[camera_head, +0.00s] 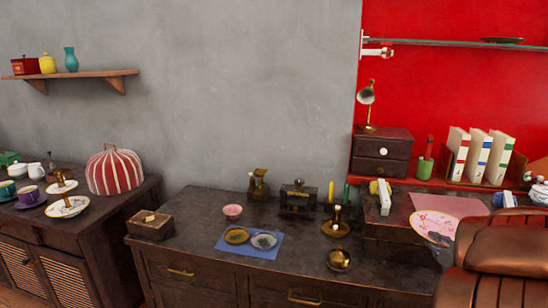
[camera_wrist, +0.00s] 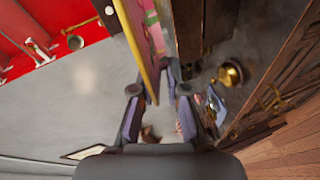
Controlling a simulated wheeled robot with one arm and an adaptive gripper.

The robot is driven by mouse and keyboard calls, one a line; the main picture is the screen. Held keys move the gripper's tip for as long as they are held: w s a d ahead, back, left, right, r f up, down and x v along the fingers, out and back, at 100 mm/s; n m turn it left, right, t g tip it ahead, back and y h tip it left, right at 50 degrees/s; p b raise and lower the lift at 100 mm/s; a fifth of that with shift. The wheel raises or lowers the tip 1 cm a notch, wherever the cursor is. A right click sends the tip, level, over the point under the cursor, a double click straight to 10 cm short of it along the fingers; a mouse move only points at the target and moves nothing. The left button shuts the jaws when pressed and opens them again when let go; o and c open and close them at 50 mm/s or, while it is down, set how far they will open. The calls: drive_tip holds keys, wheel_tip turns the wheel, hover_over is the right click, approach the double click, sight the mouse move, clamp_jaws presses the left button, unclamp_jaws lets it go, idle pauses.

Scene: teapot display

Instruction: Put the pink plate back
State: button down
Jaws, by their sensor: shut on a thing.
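The pink plate (camera_head: 437,228), pale with pink floral patterning and a gold rim, is at the right in the head view, tilted, in front of the dark desk. In the wrist view the plate (camera_wrist: 143,45) is seen nearly edge-on, and its lower edge lies between the fingers of my gripper (camera_wrist: 160,88). My gripper is shut on the plate's edge.
A brown leather chair (camera_head: 495,265) stands close at the right. The dark cabinet (camera_head: 190,215) bears a blue cloth (camera_head: 270,250) with two small dishes. A tiered stand (camera_head: 62,188) is at the left. A wall shelf (camera_head: 450,43) holds a dark plate (camera_head: 502,40).

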drive_tip(key=w+a+n+y, duration=0.15)
drive_tip(key=w+a, duration=0.25)
drive_tip(key=a, duration=0.5)
drive_tip(key=w+a+n+y, duration=0.15)
drive_tip(key=w+a, duration=0.25)
drive_tip(key=a, duration=0.5)
drive_tip(key=w+a+n+y, duration=0.1)
drive_tip(key=w+a+y, duration=0.3)
drive_tip(key=a, duration=0.5)
wheel_tip(320, 180, up, 15)
drive_tip(key=h+p, duration=0.1)
drive_tip(key=p, duration=1.5)
drive_tip(key=shift+w+d+g, duration=0.2)
drive_tip(key=shift+w+g, duration=0.05)
drive_tip(key=shift+g, duration=0.05)
